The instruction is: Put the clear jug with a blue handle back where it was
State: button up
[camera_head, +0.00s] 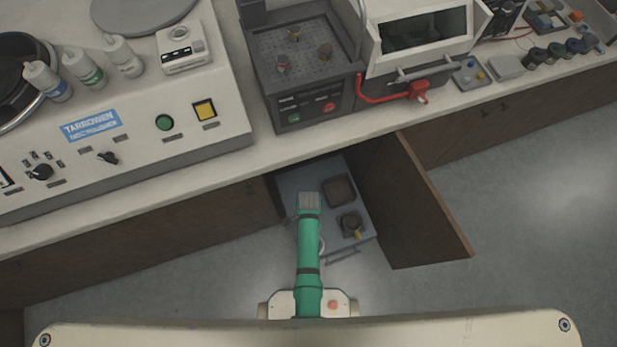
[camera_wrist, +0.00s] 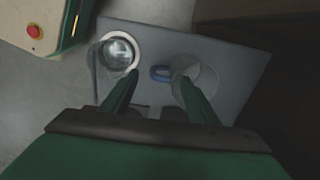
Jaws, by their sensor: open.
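The clear jug (camera_wrist: 205,76) stands on a grey pull-out shelf (camera_wrist: 240,62) in the wrist view. Its blue handle (camera_wrist: 161,73) points left. My gripper (camera_wrist: 158,77) is open, with its fingers spread on either side of the handle. The right finger overlaps the jug in the picture; I cannot tell whether they touch. In the head view my gripper (camera_head: 309,200) is over the same shelf (camera_head: 290,178) in front of the open cabinet, and my arm hides the jug there.
A round glass vessel (camera_wrist: 118,52) stands left of the jug. Dark containers (camera_head: 339,190) sit on the shelf's right side. An open cabinet door (camera_head: 432,205) stands to the right. The counter edge (camera_head: 225,166) runs above the shelf.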

notch_tip(320, 180, up, 4)
jog(key=shift+f, duration=0.1)
jog(key=s+a+r+n+t, duration=0.1)
jog(key=s+r+n+t, duration=0.55)
jog(key=s+r, duration=0.25)
jog(key=s+r+n+t, duration=0.2)
jog(key=r+t, duration=0.1)
jog(key=r, duration=0.7)
jog(key=s+r+n+t, duration=0.2)
jog(key=s+r+n, duration=0.1)
jog(key=r, duration=0.8)
jog(key=s+r+n+t, duration=0.2)
jog(key=r+t, duration=0.1)
jog(key=r, duration=0.8)
jog(key=shift+s+t, duration=0.25)
jog(key=shift+t, duration=0.1)
jog(key=shift+d+n, duration=0.1)
jog(key=shift+n, duration=0.15)
jog(key=c, duration=0.5)
jog(key=shift+c, duration=0.4)
